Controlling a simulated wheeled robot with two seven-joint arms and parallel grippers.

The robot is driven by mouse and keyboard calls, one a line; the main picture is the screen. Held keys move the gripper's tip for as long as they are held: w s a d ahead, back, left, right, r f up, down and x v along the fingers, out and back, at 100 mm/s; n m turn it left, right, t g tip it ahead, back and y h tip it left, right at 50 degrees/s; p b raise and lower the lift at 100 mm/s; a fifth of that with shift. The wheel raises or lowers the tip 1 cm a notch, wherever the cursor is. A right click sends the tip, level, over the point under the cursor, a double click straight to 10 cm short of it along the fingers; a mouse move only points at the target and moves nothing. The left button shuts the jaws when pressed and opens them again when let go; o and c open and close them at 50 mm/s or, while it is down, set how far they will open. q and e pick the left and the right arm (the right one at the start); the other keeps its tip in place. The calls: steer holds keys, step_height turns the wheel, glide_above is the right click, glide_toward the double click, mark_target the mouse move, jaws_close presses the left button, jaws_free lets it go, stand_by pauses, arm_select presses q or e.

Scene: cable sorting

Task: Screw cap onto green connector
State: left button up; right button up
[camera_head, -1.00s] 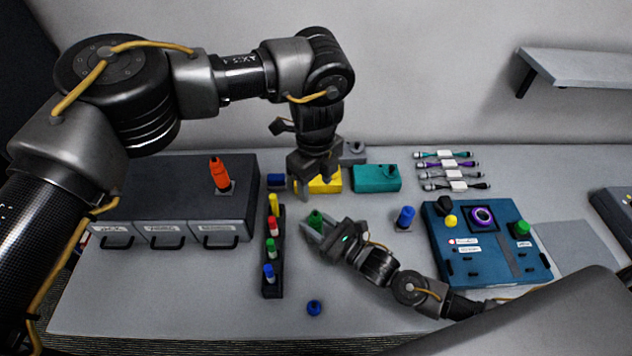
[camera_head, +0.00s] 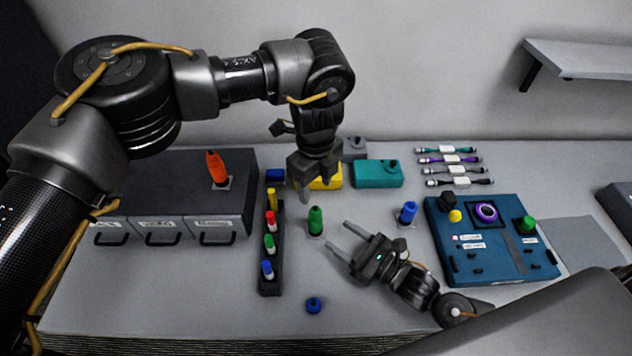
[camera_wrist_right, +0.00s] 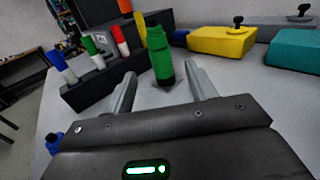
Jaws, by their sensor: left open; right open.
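The green connector (camera_head: 316,221) stands upright on a small base in the middle of the table, with a green top on it. It also stands upright in the right wrist view (camera_wrist_right: 160,55), beyond and between my right fingers. My right gripper (camera_head: 340,240) is open and empty, to the right of the connector and apart from it. Its two fingers also show in the right wrist view (camera_wrist_right: 160,88). My left gripper (camera_head: 304,190) points down behind the connector, open, near a yellow box (camera_head: 326,178). I cannot tell whether the green top is a separate cap.
A black rack (camera_head: 270,285) with several coloured markers stands left of the connector. A blue connector (camera_head: 407,213) stands to the right, near a blue board (camera_head: 480,270). A small blue cap (camera_head: 313,305) lies at the front. A teal box (camera_head: 378,174) is at the back.

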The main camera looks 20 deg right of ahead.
arm_select(q)
steer(key=shift+f, duration=0.25)
arm_select(e)
steer(key=shift+v, duration=0.95)
